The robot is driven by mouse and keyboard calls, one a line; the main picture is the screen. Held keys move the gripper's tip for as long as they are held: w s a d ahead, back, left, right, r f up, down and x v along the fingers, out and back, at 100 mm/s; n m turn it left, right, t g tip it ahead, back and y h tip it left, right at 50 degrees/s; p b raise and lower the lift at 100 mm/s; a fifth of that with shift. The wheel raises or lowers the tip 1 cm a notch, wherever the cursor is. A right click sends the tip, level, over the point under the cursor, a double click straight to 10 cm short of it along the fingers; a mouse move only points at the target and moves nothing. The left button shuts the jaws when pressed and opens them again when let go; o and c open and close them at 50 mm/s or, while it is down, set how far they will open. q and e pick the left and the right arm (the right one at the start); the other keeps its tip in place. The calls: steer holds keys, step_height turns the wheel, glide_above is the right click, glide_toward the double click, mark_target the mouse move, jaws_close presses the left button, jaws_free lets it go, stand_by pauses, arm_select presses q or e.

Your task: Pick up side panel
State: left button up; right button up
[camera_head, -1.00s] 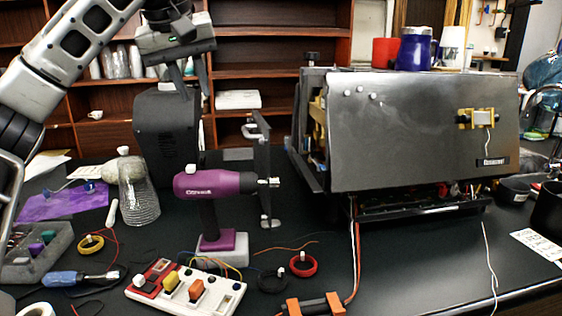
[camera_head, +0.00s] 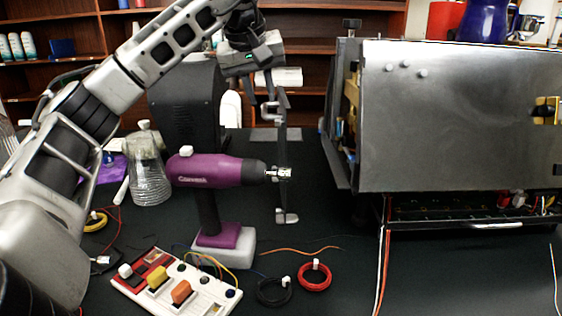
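The side panel (camera_head: 282,160) looks like a thin dark upright plate, seen nearly edge-on behind the purple drill. A light grey bracket or handle (camera_head: 270,111) shows at its upper left, and a grey foot shows at its base. My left gripper (camera_head: 260,92) comes in from the upper left and points down just above this handle. Its fingers look apart, with nothing seen between them. I cannot tell whether a finger touches the panel. My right gripper is not in view.
The purple drill (camera_head: 215,171) stands on its base in front of the panel. The metal brewer (camera_head: 455,120) is to the right. A glass bottle (camera_head: 147,170), a switch board (camera_head: 175,288) and a red wire coil (camera_head: 315,277) are nearby. Black tabletop is free between panel and brewer.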

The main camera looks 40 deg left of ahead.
mark_target(264, 107)
arm_select(q)
steer(key=shift+a+x, duration=0.15)
steer(key=shift+x, duration=1.2)
steer(key=shift+a+x, duration=0.2)
steer(key=shift+x, duration=1.2)
steer(key=shift+r, duration=0.15)
jaws_close()
steer(key=shift+w+r, duration=0.1)
